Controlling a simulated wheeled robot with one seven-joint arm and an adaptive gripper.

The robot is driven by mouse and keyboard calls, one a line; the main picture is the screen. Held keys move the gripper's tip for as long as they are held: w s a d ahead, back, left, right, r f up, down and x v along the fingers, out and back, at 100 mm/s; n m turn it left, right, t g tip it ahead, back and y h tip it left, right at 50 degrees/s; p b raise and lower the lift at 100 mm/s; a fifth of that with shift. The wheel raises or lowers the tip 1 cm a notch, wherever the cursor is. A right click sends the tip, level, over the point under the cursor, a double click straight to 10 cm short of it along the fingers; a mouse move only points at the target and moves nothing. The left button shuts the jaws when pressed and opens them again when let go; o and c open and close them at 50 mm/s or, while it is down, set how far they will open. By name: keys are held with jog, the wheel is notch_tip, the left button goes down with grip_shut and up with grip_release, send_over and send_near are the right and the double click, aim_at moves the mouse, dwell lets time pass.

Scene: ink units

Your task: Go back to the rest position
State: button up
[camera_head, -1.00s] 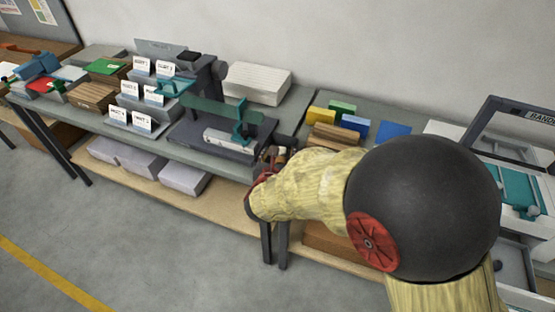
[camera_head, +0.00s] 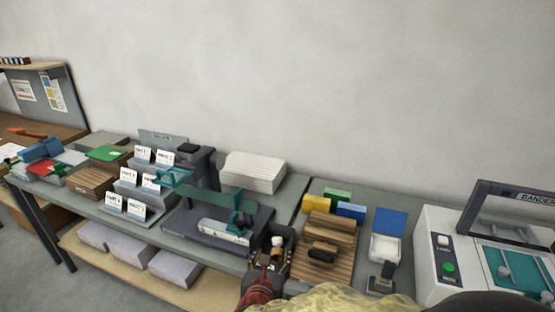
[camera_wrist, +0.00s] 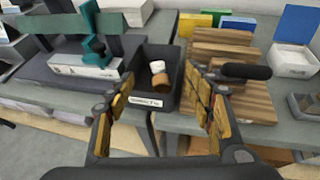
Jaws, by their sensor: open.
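My gripper (camera_wrist: 160,110) is open in the wrist view, with its two yellow-padded fingers spread wide and nothing between them. A small dark bin (camera_wrist: 140,97) with a white label stands beyond and between the fingers at the bench edge. A white piece and a brown piece (camera_wrist: 159,77) lie in the bin. In the head view the bin (camera_head: 258,240) is partly hidden by my gripper and wrist, low in the picture. My arm covers the bottom right of centre there.
A dark press (camera_head: 212,222) with teal parts is left of the bin. Wooden boards (camera_head: 335,235) lie to its right. A white machine (camera_head: 430,265) with a hinged frame stands far right. White card signs (camera_head: 130,180) and a paper stack (camera_head: 252,172) stand further left. The wall above is clear.

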jog(key=s+d+f+m+g+h, duration=0.15)
jog(key=s+d+m+g, duration=0.25)
jog(key=s+d+m, duration=0.5)
jog(key=s+d+f+m+g+h, duration=0.15)
jog(key=s+d+m+g, duration=0.25)
jog(key=s+d+m, duration=0.45)
jog(key=s+d+r+m+y, duration=0.1)
jog(key=s+r+m+y, duration=0.1)
jog(key=r+m, duration=0.4)
jog(key=s+d+r+m+y, duration=0.2)
jog(key=s+r+m, duration=0.3)
jog(key=m, duration=0.6)
notch_tip(320, 180, up, 2)
jog(key=shift+s+d+r+y, duration=0.1)
jog(key=shift+s+d+y, duration=0.05)
jog(key=shift+d+y, duration=0.15)
